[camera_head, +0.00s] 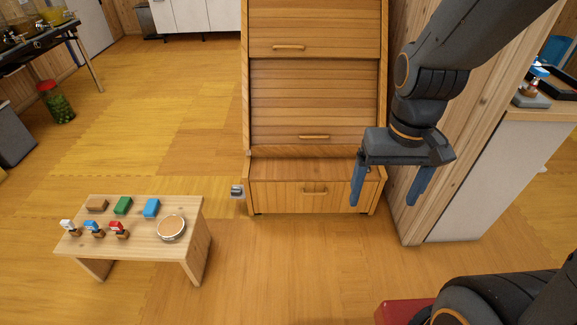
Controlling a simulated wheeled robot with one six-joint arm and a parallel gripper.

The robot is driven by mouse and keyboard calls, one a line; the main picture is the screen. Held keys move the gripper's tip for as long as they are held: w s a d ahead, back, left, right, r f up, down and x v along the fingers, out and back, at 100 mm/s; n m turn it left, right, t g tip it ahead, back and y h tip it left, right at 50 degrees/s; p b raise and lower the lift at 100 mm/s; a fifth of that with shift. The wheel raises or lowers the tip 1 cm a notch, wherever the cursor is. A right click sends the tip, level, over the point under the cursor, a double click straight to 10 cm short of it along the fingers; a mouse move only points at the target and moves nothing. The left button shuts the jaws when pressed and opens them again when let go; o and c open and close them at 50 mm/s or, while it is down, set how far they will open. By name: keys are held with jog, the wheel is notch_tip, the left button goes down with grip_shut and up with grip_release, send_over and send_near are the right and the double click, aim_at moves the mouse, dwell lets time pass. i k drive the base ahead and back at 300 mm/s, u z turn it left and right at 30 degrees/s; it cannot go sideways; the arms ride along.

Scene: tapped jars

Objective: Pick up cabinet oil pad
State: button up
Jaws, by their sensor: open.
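I cannot tell for sure which thing is the cabinet oil pad. A wooden cabinet (313,105) with two slatted shutters and a bottom drawer stands in the middle, all closed. A small grey object (237,191) sits at the cabinet's lower left side, too small to make out. On a low wooden table (140,246) at the left lie a brown block (96,205), a green block (123,205) and a blue block (151,207). My gripper (384,198) is open and empty, pointing down in front of the cabinet's right side, apart from these things.
Several small knobbed pieces (94,229) and a round tin (171,228) share the low table. A counter (480,190) at the right holds a blue-topped tool (534,84). A red-lidded jar (55,103) stands on the floor far left. The floor between table and cabinet is clear.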

aim_at(124, 204)
jog(key=u, duration=1.5)
jog(key=i, duration=1.55)
jog(key=u, duration=0.35)
